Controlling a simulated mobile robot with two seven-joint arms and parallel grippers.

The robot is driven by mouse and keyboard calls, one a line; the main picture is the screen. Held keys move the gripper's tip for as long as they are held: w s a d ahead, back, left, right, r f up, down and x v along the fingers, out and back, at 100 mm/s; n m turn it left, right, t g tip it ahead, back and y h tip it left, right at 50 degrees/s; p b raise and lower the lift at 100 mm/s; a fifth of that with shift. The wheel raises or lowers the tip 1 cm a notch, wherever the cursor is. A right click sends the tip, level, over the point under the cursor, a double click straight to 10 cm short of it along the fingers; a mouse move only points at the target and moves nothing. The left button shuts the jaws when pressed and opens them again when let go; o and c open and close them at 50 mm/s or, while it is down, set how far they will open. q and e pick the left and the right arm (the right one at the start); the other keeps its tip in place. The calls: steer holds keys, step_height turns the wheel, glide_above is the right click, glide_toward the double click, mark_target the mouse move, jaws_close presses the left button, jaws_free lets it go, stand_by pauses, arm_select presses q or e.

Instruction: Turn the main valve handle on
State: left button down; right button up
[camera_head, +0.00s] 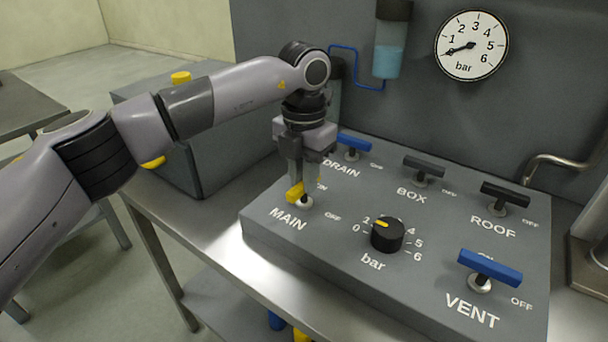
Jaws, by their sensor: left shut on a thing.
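The main valve handle (294,192) is yellow and sits above the MAIN label at the left front of the grey valve panel (330,258). An ON mark shows behind it and an OFF mark to its right. My left gripper (300,186) points down over it and is shut on the handle. The fingers hide part of the handle, so its exact angle is hard to tell. My right gripper is out of view.
Blue DRAIN (354,142) and VENT (490,266) handles and black BOX (424,167) and ROOF (505,194) handles stand on the panel. A black bar knob (387,235) is right of MAIN. A round gauge (472,46) hangs on the back wall.

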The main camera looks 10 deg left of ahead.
arm_select(q)
steer(key=shift+n, duration=0.3)
steer(key=c, duration=1)
jaws_free()
steer(key=shift+c, duration=0.2)
steer(key=shift+r, duration=0.15)
step_height(320, 180, up, 7)
steer(key=shift+b, duration=0.4)
steer(key=shift+s, duration=0.1)
